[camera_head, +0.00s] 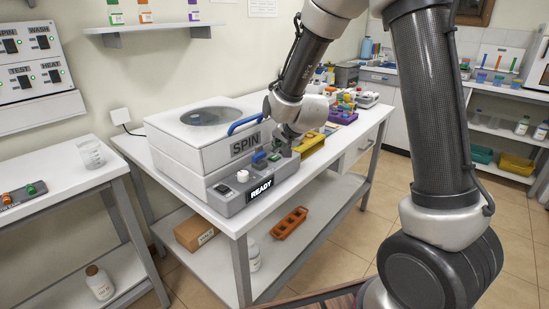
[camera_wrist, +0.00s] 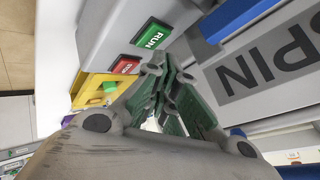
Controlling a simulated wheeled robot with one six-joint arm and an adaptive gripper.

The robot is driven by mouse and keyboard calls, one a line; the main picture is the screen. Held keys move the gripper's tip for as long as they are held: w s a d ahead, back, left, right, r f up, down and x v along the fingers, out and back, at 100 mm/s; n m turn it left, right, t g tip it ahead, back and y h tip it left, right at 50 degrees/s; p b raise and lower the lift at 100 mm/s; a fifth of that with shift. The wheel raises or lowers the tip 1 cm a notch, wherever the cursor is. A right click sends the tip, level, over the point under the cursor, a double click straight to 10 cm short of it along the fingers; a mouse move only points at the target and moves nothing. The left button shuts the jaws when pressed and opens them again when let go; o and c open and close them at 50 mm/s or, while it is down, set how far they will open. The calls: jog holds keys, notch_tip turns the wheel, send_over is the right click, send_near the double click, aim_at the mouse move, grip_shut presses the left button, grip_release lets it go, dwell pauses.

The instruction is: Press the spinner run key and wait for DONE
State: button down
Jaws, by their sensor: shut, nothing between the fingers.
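The spinner (camera_head: 205,135) is a white box with a round window in its lid, a blue lid handle (camera_head: 245,124) and a SPIN label. Its lid is closed. Its front display (camera_head: 261,189) reads READY. In the wrist view, the green RUN key (camera_wrist: 153,37) shows on the grey front panel beside a red key (camera_wrist: 124,65), whose lettering is partly unclear. My gripper (camera_wrist: 163,75) is shut and empty. Its fingertips are close to the two keys; I cannot tell whether they touch the panel.
A white knob (camera_head: 243,176) sits on the panel left of my gripper. A yellow rack (camera_head: 309,144) and a purple rack (camera_head: 343,116) stand farther right on the same table. A side table (camera_head: 75,178) with a beaker is at left. The shelf below holds a brown box (camera_head: 196,232).

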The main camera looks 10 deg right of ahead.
jog(key=shift+f, duration=0.1)
dwell(0.3)
jog(key=shift+f, duration=0.35)
